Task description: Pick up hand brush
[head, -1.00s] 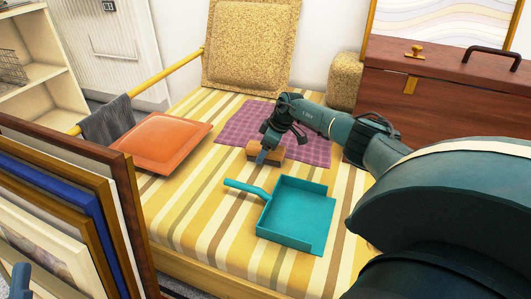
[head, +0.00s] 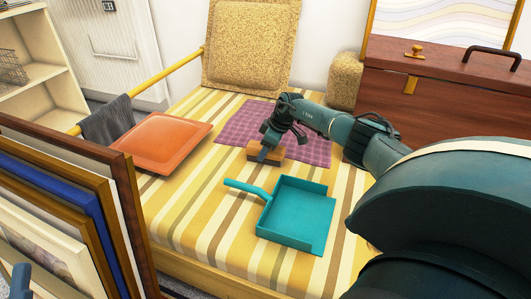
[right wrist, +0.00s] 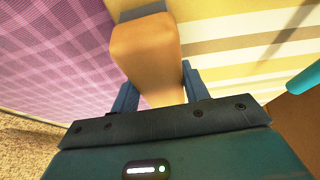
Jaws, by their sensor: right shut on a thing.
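The hand brush (head: 277,154), with a wooden block-shaped body, lies on the striped bed cover by the edge of the purple checked cloth. My right gripper (head: 269,153) reaches down onto it. In the right wrist view the brush (right wrist: 146,50) sits between the two blue fingers of my right gripper (right wrist: 157,88), which are shut on it. A dark grey part shows at its far end. Its underside is hidden. My left gripper is not clearly in view; only a small blue piece of my left arm shows at the lower left.
A teal dustpan (head: 300,215) lies just in front of the brush. An orange cushion (head: 160,142) lies to the left. Framed prints (head: 75,210) stand at the front left. A brown chest (head: 440,85) stands at the right. The striped bed (head: 190,215) has free room between cushion and dustpan.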

